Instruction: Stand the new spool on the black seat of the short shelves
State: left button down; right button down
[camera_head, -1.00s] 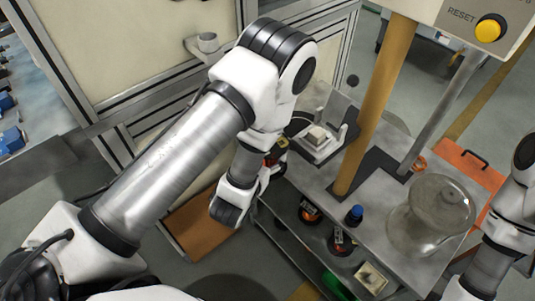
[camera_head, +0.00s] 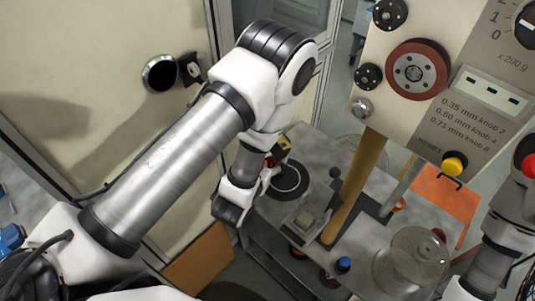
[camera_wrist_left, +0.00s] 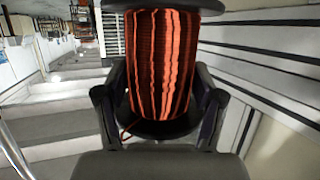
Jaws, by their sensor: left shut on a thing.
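The new spool (camera_wrist_left: 160,62), wound with orange-red wire between dark flanges, fills the upper middle of the left wrist view. My left gripper (camera_wrist_left: 160,105) is shut on it, one finger on each side. In the head view the spool (camera_head: 269,168) is mostly hidden by my left wrist; only a little red shows. The round black seat (camera_head: 290,180) lies on the grey top of the short shelves (camera_head: 345,205), just right of my left gripper (camera_head: 262,176). I cannot tell the height of the spool over it. My right gripper is out of view.
A tan post (camera_head: 352,190) rises from the shelf top, right of the seat. A clear dome-like container (camera_head: 412,262), a blue-capped item (camera_head: 343,265) and a small block on a bracket (camera_head: 304,221) stand nearby. A control panel (camera_head: 440,85) overhangs at upper right.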

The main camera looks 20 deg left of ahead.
pick_arm(q)
jog(key=shift+w+d, duration=0.3)
jog(key=shift+w, duration=0.15)
jog(key=shift+m+h, duration=0.4)
jog(key=shift+h, duration=0.1)
jog(key=w, duration=0.1)
jog(key=w+d+f, duration=0.1)
jog(key=w, duration=0.1)
jog(key=w+f, duration=0.1)
jog(key=shift+w+d+f, duration=0.25)
jog(key=shift+d, duration=0.05)
jog(key=shift+w+a+f+b, duration=0.1)
jog(key=shift+w+f+b, duration=0.4)
jog(key=shift+f+b, duration=1.05)
jog(key=shift+w+a+f+b, duration=0.1)
jog(key=shift+w+f+b, duration=0.45)
jog(key=shift+f, duration=1.9)
jog(key=shift+w+a+f+b, duration=0.1)
jog(key=shift+w+f+b, duration=0.35)
jog(key=shift+f+b, duration=1.1)
jog(key=shift+f, duration=0.95)
jog(key=shift+c, duration=0.3)
grip_release()
jog(key=shift+s, duration=0.1)
